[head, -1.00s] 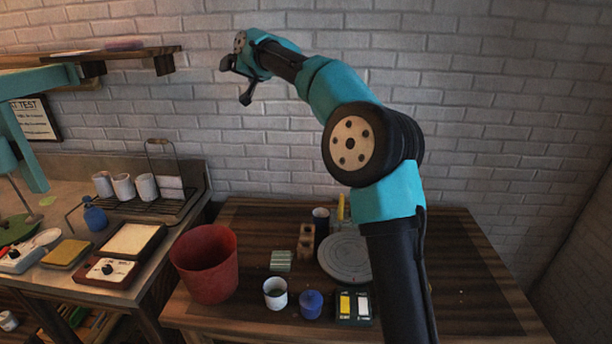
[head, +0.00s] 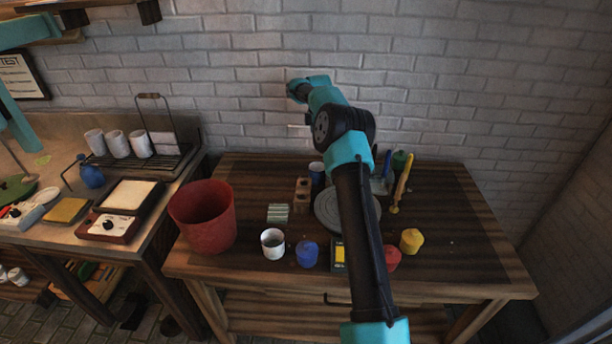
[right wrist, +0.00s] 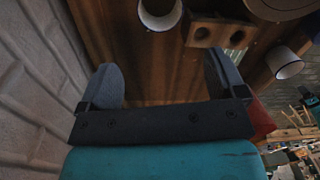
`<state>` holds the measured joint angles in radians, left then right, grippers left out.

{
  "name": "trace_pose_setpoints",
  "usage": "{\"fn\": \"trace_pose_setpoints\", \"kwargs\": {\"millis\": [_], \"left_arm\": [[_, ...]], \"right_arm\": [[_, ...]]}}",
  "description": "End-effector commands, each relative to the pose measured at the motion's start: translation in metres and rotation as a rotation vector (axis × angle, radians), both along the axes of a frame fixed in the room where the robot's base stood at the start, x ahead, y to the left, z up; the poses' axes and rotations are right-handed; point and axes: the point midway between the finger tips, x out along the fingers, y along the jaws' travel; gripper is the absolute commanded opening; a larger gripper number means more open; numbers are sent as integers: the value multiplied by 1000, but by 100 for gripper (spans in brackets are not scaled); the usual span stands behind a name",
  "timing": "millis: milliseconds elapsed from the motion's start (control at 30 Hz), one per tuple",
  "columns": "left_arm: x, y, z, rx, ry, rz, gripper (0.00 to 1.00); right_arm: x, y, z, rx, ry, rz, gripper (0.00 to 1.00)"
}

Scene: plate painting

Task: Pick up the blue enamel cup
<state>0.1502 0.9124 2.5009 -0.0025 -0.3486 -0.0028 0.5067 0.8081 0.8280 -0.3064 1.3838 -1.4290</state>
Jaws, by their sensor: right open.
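In the right wrist view the cup (right wrist: 160,14) is at the top edge, partly cut off, beside the block (right wrist: 218,32). My right gripper (right wrist: 163,72) is open and empty there, its fingers apart, with the cup beyond them. In the head view my right arm reaches over the table towards the wall, and its fingers are hard to make out. My left gripper is not in view.
A white cup (head: 273,245), a blue jar (head: 307,254), a red bin (head: 204,222) and a striped sponge (head: 278,213) stand left and front. A grey turntable (head: 330,216) is partly behind my arm. Yellow (head: 411,241) and red (head: 392,259) jars stand right. The brick wall is close behind.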

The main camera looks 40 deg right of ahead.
Motion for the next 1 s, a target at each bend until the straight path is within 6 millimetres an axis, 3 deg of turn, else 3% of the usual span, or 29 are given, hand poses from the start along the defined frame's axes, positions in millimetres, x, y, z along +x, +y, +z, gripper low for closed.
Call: {"fn": "trace_pose_setpoints", "kwargs": {"millis": [333, 467, 1000], "left_arm": [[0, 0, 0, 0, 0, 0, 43], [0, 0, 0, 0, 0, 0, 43], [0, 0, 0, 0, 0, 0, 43]], "right_arm": [[-1, 0, -2, 2, 4, 4, 90], [-1, 0, -12, 2, 5, 4, 90], [-4, 3, -100, 2, 4, 3, 90]]}}
